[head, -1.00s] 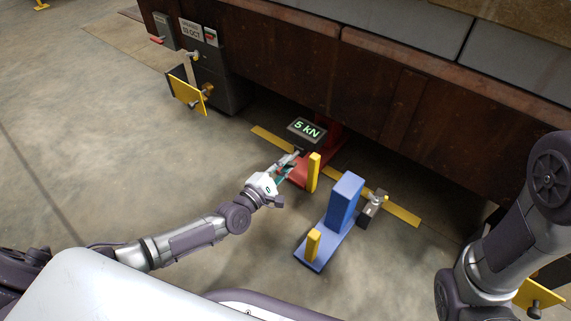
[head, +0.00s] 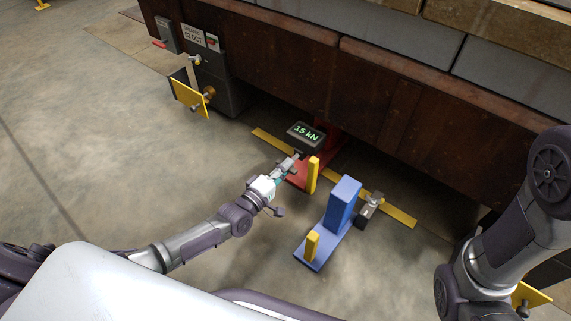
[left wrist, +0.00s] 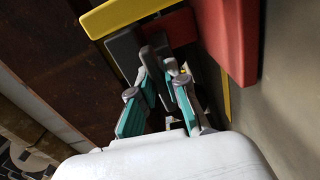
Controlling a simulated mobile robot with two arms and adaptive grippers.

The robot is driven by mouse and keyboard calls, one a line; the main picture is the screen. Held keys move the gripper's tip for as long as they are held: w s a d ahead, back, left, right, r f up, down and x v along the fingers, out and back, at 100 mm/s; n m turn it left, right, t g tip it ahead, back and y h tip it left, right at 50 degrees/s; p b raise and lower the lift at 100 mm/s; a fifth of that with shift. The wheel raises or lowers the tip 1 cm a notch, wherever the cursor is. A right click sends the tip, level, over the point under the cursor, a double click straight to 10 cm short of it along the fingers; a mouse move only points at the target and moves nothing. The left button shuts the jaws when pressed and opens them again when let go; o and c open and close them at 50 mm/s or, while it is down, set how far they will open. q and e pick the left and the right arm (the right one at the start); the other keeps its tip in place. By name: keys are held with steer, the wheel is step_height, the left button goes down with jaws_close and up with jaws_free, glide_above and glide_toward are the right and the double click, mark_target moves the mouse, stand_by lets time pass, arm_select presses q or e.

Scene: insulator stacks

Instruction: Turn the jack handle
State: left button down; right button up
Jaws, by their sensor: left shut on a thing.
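A red jack (head: 327,148) stands on the floor at the lower edge of the dark brown structure. Its dark display box (head: 305,135) reads 15 kN in green. My left gripper (head: 291,163) reaches the jack's front, just below the display. In the left wrist view, my left gripper (left wrist: 163,72) has its fingers closed around a dark grey bar, the jack handle (left wrist: 150,58). The red jack body (left wrist: 224,40) is close beside it on the right. The fingers hide part of the handle. My right arm shows at the right edge, but its gripper does not show.
A yellow strip (head: 396,213) lies along the floor. Grey boxes and a yellow bracket (head: 190,96) are at the upper left.

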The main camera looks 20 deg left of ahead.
arm_select(q)
steer(key=m+p, duration=0.1)
steer(key=m, duration=0.3)
steer(key=shift+m+p, duration=1)
steer(key=shift+m, duration=1)
steer(key=shift+f+m+p, duration=0.1)
steer(key=shift+m+p, duration=0.55)
steer(key=shift+m, duration=1.55)
steer(key=shift+m+p, duration=0.45)
steer(key=shift+m, duration=1.45)
stand_by(1.5)
